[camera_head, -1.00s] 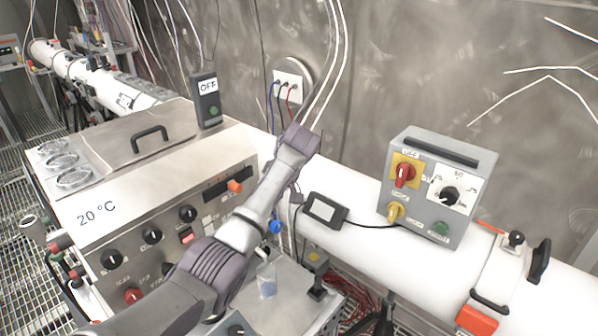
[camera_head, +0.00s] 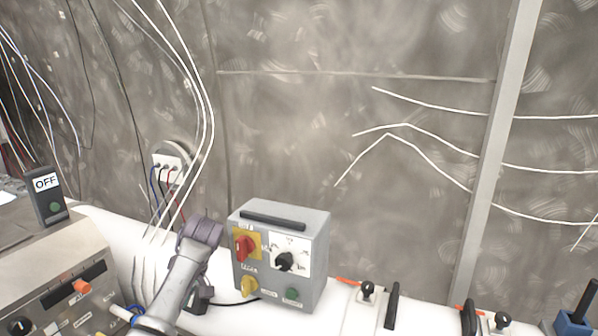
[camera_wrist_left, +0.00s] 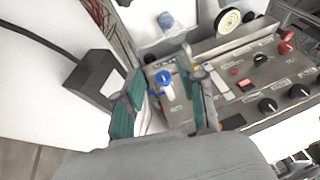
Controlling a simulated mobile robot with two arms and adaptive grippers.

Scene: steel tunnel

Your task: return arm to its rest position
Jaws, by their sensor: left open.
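My right gripper is not in view.
A black device (camera_wrist_left: 95,76) with a cable is left of the gripper. A knobbed panel (camera_wrist_left: 262,85) lies right. The steel wall (camera_head: 330,130) rises behind.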

